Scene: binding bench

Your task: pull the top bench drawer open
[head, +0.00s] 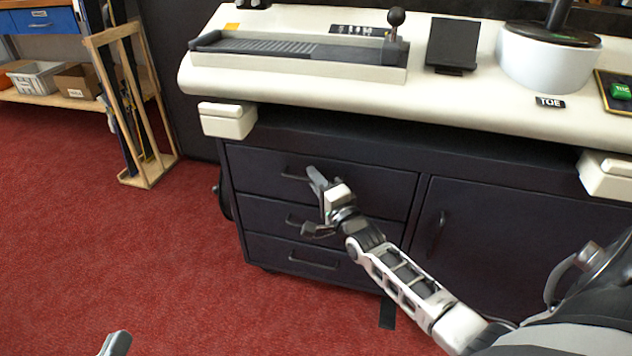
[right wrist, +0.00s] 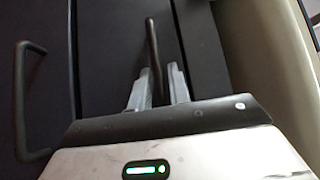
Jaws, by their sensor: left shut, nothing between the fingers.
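The dark top drawer (head: 375,188) of the bench cabinet looks shut, flush with the fronts below it. Its bar handle (head: 293,175) is at the drawer's left-centre, and shows in the right wrist view (right wrist: 152,45). My right gripper (head: 317,207) is in front of the drawers, close to this handle. In the right wrist view its two fingers (right wrist: 159,88) are apart, one on each side of the handle bar, with a gap visible; I cannot tell whether either touches. My left gripper (head: 116,344) is shut and empty at the bottom left, only its tip showing.
Two lower drawers have handles (head: 312,262); the middle one's handle (right wrist: 22,100) is beside my right gripper. The cream benchtop (head: 300,85) overhangs above. A cupboard door (head: 480,240) is to the right. Red carpet (head: 130,240) is clear at left.

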